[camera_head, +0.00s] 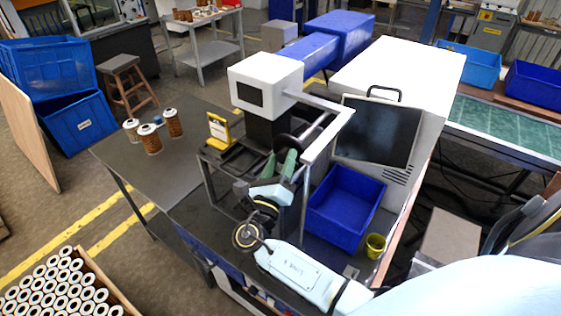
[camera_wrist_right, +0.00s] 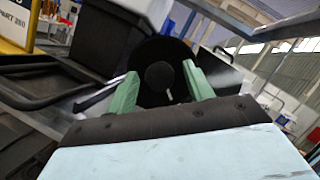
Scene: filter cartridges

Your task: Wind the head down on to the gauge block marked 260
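The machine's white head (camera_head: 265,82), with a dark window, sits above a black column (camera_head: 268,130). A yellow block with a white face (camera_head: 219,131) stands on the dark frame left of the column; its mark is too small to read. It shows partly at the upper left of the right wrist view (camera_wrist_right: 18,22). The dark handwheel (camera_head: 287,143) is mostly behind my right gripper (camera_head: 281,162). In the right wrist view the round black wheel and its hub (camera_wrist_right: 160,76) lie between my spread green fingers; I cannot tell whether they touch. My left gripper is out of view.
Grey rails (camera_head: 328,135) of the machine frame pass close to my right gripper. A blue bin (camera_head: 345,205), a small yellow cup (camera_head: 375,245) and a dark screen (camera_head: 378,130) are to the right. Several filter cartridges (camera_head: 152,140) stand on the bench at left, which has free room.

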